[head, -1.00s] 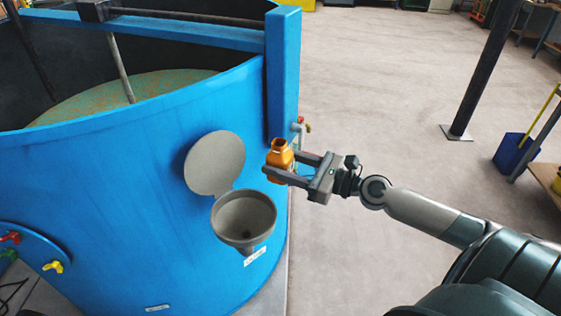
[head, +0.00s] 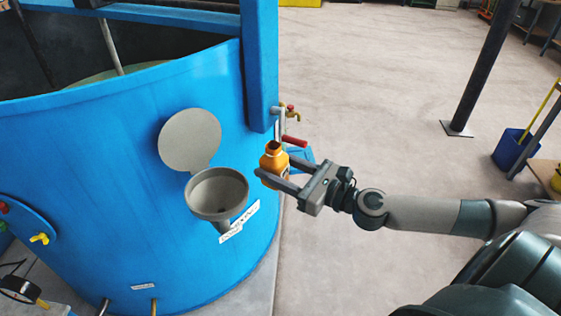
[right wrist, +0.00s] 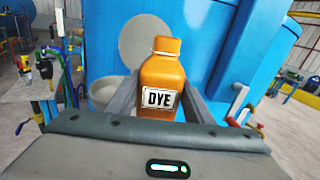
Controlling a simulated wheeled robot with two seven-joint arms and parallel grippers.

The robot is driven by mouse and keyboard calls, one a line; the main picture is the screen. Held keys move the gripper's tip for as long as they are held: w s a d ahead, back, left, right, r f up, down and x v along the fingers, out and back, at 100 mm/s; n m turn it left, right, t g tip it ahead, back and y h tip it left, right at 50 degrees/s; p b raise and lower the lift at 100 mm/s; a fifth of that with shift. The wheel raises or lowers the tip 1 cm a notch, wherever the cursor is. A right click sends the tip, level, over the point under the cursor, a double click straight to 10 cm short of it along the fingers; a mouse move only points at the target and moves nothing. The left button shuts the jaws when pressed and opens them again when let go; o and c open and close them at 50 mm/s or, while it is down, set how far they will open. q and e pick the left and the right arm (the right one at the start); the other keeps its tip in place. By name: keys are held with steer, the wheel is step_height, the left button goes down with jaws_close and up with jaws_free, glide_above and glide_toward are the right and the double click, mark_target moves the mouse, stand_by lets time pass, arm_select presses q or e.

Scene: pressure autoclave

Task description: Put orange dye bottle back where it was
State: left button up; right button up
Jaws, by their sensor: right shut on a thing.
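The orange dye bottle (head: 274,165) is upright and uncapped, held between the fingers of my right gripper (head: 277,175). In the right wrist view the bottle (right wrist: 161,78) shows a white DYE label facing the camera, with a grey finger on each side of it. The gripper is shut on the bottle, just right of the grey funnel (head: 217,196) on the blue tank (head: 120,170). The funnel's round lid (head: 190,140) stands open. The place where the bottle stood before cannot be told from these frames. My left gripper is out of view.
A tap with a red handle (head: 294,141) juts from the tank's right side, just behind the bottle. The floor (head: 370,110) between is clear.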

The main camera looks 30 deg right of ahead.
arm_select(q)
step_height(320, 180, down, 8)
steer(key=b, duration=0.7)
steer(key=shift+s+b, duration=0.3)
arm_select(e)
steer(key=s+a+f+m+t+h, duration=0.1)
steer(key=s+a+f+m+h, duration=0.4)
steer(key=s+a+f+h, duration=0.2)
step_height(320, 180, down, 4)
steer(key=shift+s+a+f+t+h, duration=0.2)
steer(key=shift+s+a+t+h, duration=0.1)
steer(key=shift+s+a, duration=0.75)
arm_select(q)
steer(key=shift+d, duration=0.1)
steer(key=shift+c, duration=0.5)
